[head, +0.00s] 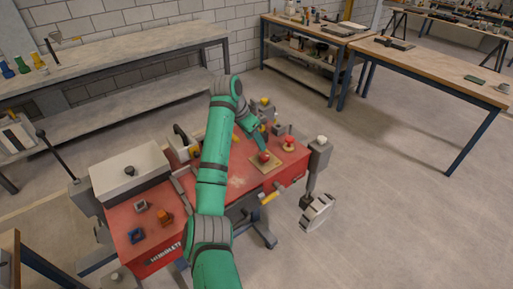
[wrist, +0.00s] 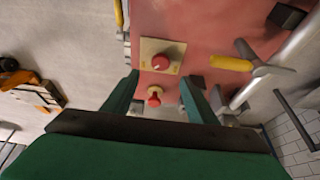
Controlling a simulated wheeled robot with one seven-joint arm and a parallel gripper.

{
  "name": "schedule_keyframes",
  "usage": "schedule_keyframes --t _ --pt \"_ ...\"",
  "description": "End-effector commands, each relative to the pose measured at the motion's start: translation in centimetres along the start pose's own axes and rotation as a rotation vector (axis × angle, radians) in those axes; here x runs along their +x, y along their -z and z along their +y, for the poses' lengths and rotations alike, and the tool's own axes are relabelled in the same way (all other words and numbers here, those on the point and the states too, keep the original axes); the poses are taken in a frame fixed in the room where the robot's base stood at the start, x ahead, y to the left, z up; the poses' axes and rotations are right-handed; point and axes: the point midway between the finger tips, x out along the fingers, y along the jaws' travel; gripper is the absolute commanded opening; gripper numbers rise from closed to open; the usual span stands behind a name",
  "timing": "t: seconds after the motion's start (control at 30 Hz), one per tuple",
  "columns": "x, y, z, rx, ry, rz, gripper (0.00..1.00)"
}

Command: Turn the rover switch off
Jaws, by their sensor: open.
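No label marks out the rover switch, so I cannot tell which control it is. A red knob (head: 264,158) sits on a tan square plate on the red bench; it also shows in the wrist view (wrist: 161,62), just beyond my fingertips. A second red knob (wrist: 154,97) shows between my fingers in the wrist view. A red knob (head: 289,144) also stands right of the plate in the head view. My gripper (wrist: 159,78) is open and empty, pointing down at the bench top. It shows above the plate in the head view (head: 262,147). Contact cannot be made out.
A yellow-handled lever (wrist: 232,63) lies right of the plate in the wrist view. Clear floor (head: 400,200) lies to the right.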

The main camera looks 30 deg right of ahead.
Motion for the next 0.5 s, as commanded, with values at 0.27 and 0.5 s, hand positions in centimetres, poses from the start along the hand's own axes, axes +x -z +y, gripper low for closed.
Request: schedule_keyframes --t 0.27,0.5 --pt "3.4 0.2 0.3 0.003 -0.005 -0.001 0.53" --pt "7.5 0.1 0.2 0.001 -0.004 -0.002 0.53"
